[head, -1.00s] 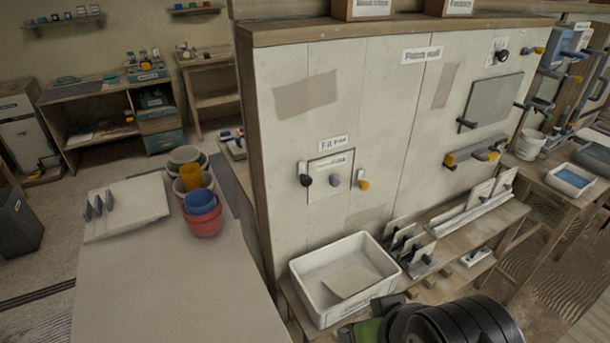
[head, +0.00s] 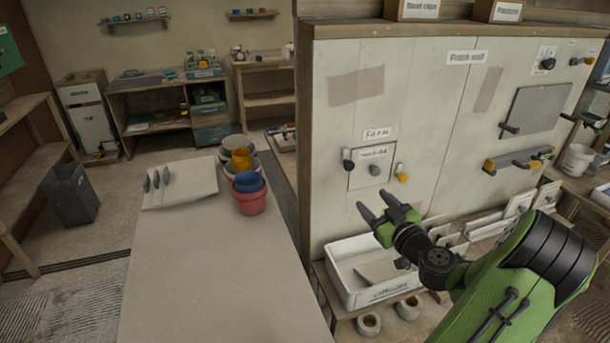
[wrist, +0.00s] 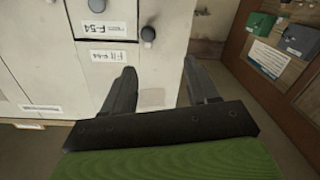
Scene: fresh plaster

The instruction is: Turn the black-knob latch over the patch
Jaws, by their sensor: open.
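The patch is a small pale square panel (head: 371,166) with a grey knob (head: 375,170) at its middle, set in the plaster wall. The black-knob latch (head: 347,161) sits at its left edge, roughly upright, beside the patch rather than across it. A yellow-knob latch (head: 401,173) is at the right edge. My gripper (head: 377,202) is open and empty, below and in front of the patch. In the wrist view, which appears upside down, the open fingers (wrist: 160,70) point toward the wall; the black knob (wrist: 148,35) and part of the patch (wrist: 105,12) show beyond them, apart.
A white tub (head: 345,284) stands on a low shelf under the patch. A bench (head: 205,265) with stacked buckets (head: 249,190) lies to the left. A larger grey panel (head: 540,112) with latches is farther right.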

